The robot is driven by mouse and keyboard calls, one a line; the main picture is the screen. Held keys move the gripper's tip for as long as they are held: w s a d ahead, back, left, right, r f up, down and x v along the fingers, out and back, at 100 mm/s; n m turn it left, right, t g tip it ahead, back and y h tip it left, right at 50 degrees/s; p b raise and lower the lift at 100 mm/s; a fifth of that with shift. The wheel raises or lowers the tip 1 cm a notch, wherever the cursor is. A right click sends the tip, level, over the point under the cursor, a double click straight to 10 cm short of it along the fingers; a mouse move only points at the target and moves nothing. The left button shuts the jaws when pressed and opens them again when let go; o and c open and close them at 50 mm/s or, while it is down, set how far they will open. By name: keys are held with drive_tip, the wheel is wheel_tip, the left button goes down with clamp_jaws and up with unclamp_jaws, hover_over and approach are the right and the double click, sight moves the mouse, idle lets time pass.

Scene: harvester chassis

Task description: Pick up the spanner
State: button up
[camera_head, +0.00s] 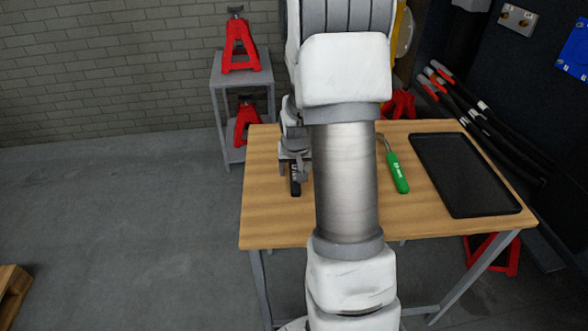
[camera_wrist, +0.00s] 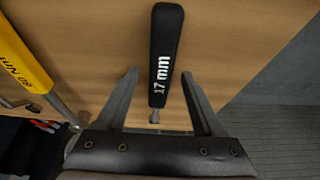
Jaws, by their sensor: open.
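The black-handled tool marked "17 mm" (camera_wrist: 164,45), which I take to be the spanner, lies on the wooden table. In the wrist view its handle points up and a short metal part shows at the bottom, with the rest hidden beneath my gripper. My gripper (camera_wrist: 158,76) is open, with one finger on each side of the handle and a visible gap on both sides. In the head view the black handle (camera_head: 295,183) shows just below my gripper (camera_head: 297,168), near the table's left side; my arm hides much of the table's middle.
A yellow-handled tool (camera_wrist: 22,60) lies to the left in the wrist view. A green-handled tool (camera_head: 397,173) and a black tray (camera_head: 463,175) lie on the right of the table (camera_head: 275,225). A grey stand (camera_head: 217,85) with red jacks stands behind. The table's front left is clear.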

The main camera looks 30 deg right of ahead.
drive_tip(key=shift+f, duration=0.2)
clamp_jaws()
idle(0.4)
idle(1.1)
